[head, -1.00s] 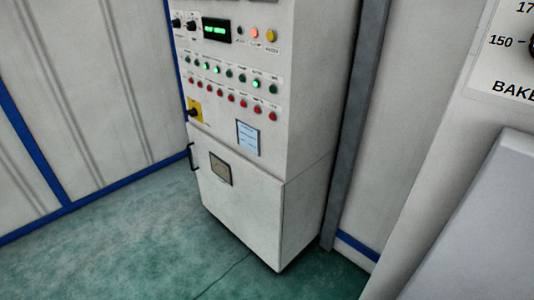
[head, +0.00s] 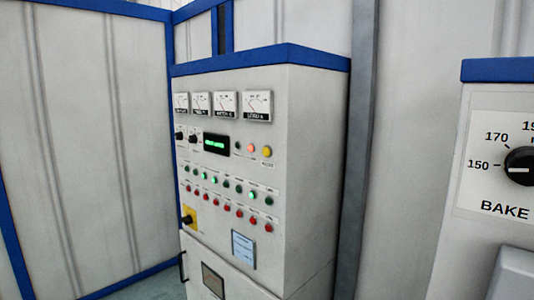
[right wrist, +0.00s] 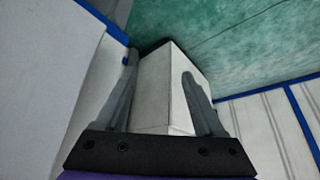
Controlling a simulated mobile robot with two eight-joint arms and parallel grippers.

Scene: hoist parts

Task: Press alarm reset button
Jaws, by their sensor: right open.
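A white control cabinet (head: 310,150) with a blue top edge stands in the middle of the head view. Its front has a green-lit display (head: 215,144), with a dark button (head: 238,146), a lit orange-red one (head: 251,148) and a yellow one (head: 267,151) to its right. Their labels are too small to read, so I cannot tell which is the alarm reset. Below are a row of green buttons and a row of red buttons (head: 240,212). My right gripper (right wrist: 160,66) is open and empty, with a white box-shaped body beyond its fingers. My left gripper is not in view.
Several gauges (head: 227,105) line the cabinet's top front. A yellow-backed switch (head: 188,217) and door handle (head: 182,266) are at its left edge. A second panel with a BAKE dial (head: 520,166) stands at right. Wall panels (head: 90,150) with blue frames stand behind.

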